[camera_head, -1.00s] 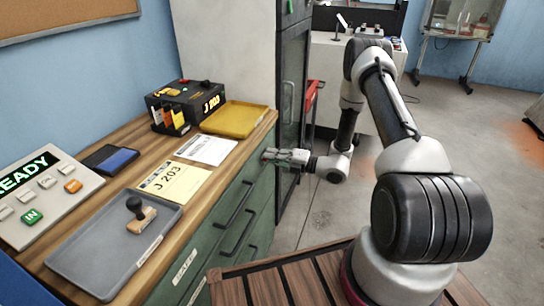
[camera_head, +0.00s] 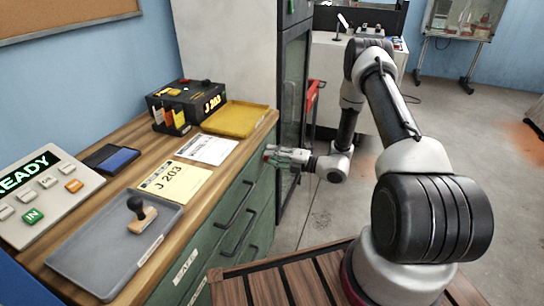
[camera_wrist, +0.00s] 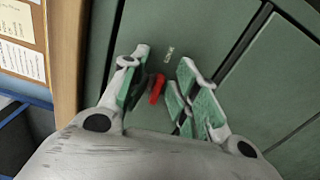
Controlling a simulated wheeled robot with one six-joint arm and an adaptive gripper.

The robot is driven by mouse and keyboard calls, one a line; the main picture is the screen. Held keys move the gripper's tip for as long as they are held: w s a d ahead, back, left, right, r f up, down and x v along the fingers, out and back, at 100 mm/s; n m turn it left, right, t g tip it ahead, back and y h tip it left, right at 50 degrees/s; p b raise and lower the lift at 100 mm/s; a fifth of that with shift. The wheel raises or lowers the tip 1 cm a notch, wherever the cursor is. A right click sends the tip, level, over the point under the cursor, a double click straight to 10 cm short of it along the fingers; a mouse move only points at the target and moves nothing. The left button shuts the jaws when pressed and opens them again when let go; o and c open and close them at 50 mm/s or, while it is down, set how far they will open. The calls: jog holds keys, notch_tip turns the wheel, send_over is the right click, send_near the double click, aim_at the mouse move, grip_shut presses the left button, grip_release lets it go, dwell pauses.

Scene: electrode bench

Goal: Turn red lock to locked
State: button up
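The red lock (camera_wrist: 157,89) is a small red lever on the green drawer front, just below a small pale label (camera_wrist: 169,54) that is too small to read. In the wrist view it sits between the two green-padded fingers of my gripper (camera_wrist: 164,60), nearer the left finger. The fingers are spread, with a visible gap on each side of the lever. In the head view my gripper (camera_head: 274,155) is at the far upper end of the green cabinet (camera_head: 238,215), just under the countertop edge. A little red shows at its fingertips there.
The wooden countertop (camera_head: 125,180) carries a yellow tray (camera_head: 236,118), a black box with a J 203 display (camera_head: 188,103), papers, a grey tray (camera_head: 75,262) with a stamp, and a READY panel (camera_head: 40,200). Drawer handles (camera_head: 235,205) jut out. A dark cabinet (camera_head: 291,90) stands just beyond my gripper.

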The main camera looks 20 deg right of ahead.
jog(key=v, duration=1.2)
jog(key=shift+o, duration=0.4)
jog(key=o, duration=0.4)
jog(key=shift+a, duration=0.35)
jog(key=shift+c, duration=0.2)
jog(key=shift+o, duration=0.2)
jog(key=shift+w+a+n+g, duration=0.1)
jog(key=shift+a+n+g, duration=0.25)
jog(key=shift+a, duration=0.6)
jog(key=w+a+n, duration=0.5)
jog(key=a+n, duration=0.3)
jog(key=n, duration=0.8)
jog(key=shift+w, duration=0.35)
